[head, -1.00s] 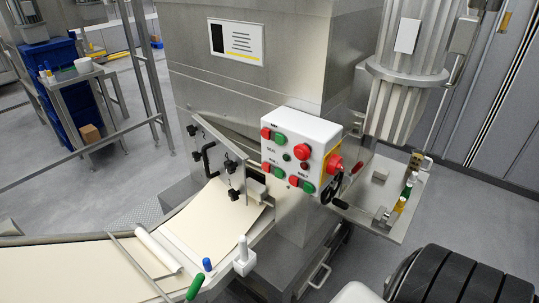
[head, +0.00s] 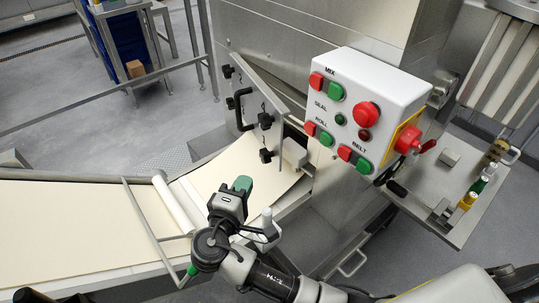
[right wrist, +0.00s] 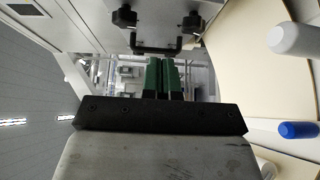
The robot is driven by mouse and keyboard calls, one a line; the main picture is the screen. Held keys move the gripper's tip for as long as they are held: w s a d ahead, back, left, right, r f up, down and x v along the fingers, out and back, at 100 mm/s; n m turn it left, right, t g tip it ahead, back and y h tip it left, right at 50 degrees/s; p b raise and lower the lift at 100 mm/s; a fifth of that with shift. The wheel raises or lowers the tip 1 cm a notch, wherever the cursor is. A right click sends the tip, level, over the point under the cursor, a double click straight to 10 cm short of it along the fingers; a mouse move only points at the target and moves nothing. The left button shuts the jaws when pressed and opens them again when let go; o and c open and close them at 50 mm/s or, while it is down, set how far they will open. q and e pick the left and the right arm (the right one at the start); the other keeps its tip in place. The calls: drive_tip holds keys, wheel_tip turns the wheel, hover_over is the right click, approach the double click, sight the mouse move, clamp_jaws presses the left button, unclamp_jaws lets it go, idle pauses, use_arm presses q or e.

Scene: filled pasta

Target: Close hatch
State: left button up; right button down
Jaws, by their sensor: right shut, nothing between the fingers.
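The hatch (head: 253,105) is a grey metal plate with black knobs and a black handle (head: 238,108), on the side of the machine above the dough sheet. It stands tilted out from the machine body. My right gripper (head: 243,184) has green fingers. It is over the dough sheet, below and in front of the hatch, not touching it. In the right wrist view the green fingers (right wrist: 161,75) are together with nothing between them, and the black handle (right wrist: 156,46) shows just beyond them. My left gripper is not in view.
A white control box (head: 368,108) with red and green buttons juts out right of the hatch. The dough sheet (head: 80,215) runs left along the conveyor, crossed by a metal bar frame (head: 142,222). A side shelf (head: 455,215) holds small bottles at right.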

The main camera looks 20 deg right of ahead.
sight(279, 144)
drive_tip(key=p+x, duration=0.1)
drive_tip(key=x, duration=0.3)
drive_tip(key=s+d+p+x, duration=0.1)
drive_tip(key=x, duration=0.2)
drive_tip(key=p+x, duration=0.1)
drive_tip(key=x, duration=0.3)
drive_tip(key=shift+d+r, duration=0.15)
drive_tip(key=shift+d, duration=0.5)
drive_tip(key=shift+w+d, duration=0.1)
drive_tip(key=shift+d, duration=0.3)
drive_tip(key=shift+d, duration=0.4)
drive_tip(key=w+d+n+t+y, duration=0.1)
drive_tip(key=d, duration=0.8)
drive_tip(key=shift+w+y, duration=0.35)
drive_tip(key=shift+y, duration=0.05)
